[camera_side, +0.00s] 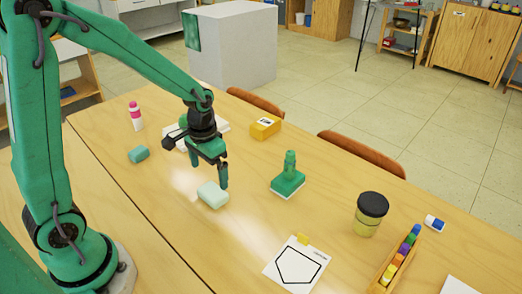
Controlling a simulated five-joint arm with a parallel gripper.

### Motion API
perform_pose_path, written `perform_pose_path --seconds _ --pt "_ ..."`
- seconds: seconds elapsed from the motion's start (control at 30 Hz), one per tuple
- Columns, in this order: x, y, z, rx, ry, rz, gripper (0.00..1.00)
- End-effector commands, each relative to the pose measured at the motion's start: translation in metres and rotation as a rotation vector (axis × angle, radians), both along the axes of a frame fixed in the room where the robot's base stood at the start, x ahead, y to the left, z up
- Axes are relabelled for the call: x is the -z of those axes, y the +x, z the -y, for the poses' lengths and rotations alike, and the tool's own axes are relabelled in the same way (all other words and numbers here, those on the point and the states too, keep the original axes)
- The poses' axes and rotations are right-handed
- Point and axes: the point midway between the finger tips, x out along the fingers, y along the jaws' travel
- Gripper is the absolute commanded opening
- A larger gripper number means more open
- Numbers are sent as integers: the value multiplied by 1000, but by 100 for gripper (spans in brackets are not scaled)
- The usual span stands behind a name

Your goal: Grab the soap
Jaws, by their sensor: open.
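A pale mint block with rounded edges (212,195), which looks like the soap, lies on the wooden table (150,205). My gripper (209,171) hangs just above and behind it, pointing down. Its jaws are open and nothing is held between them.
A green block with an upright handle (288,181) stands to the right. A white object lies behind my gripper.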

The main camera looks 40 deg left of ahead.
Motion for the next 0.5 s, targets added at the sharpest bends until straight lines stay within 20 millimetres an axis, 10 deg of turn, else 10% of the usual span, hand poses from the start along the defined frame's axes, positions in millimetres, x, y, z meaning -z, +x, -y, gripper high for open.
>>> perform_pose_path --seconds 0.5 --pt "24 0 0 0 0 -4 100"
